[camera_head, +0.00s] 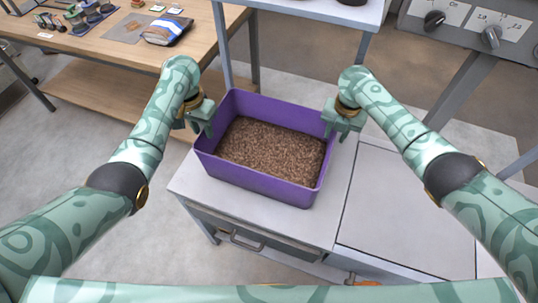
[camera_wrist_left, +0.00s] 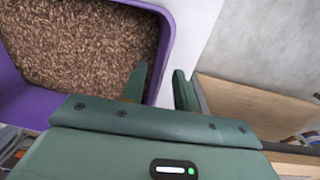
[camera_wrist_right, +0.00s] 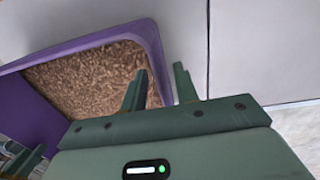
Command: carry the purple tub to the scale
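The purple tub (camera_head: 255,182), filled with brown pellets, stands upright on a white-topped bench. My left gripper (camera_head: 200,118) is at the tub's left wall. In the left wrist view its two fingers (camera_wrist_left: 160,88) straddle the purple rim, one over the pellets and one outside, with a gap showing between them. My right gripper (camera_head: 345,122) is at the tub's right wall. In the right wrist view its fingers (camera_wrist_right: 160,88) also stand apart on either side of the rim (camera_wrist_right: 152,42). The fingertips' contact with the walls is hidden. I cannot identify the scale for certain.
A flat pale grey surface (camera_head: 408,208) lies right of the tub, past a dark seam. A wooden table (camera_head: 100,42) with small items stands at back left. A shelf (camera_head: 310,8) on metal posts is behind the tub. A panel with knobs (camera_head: 465,22) is at upper right.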

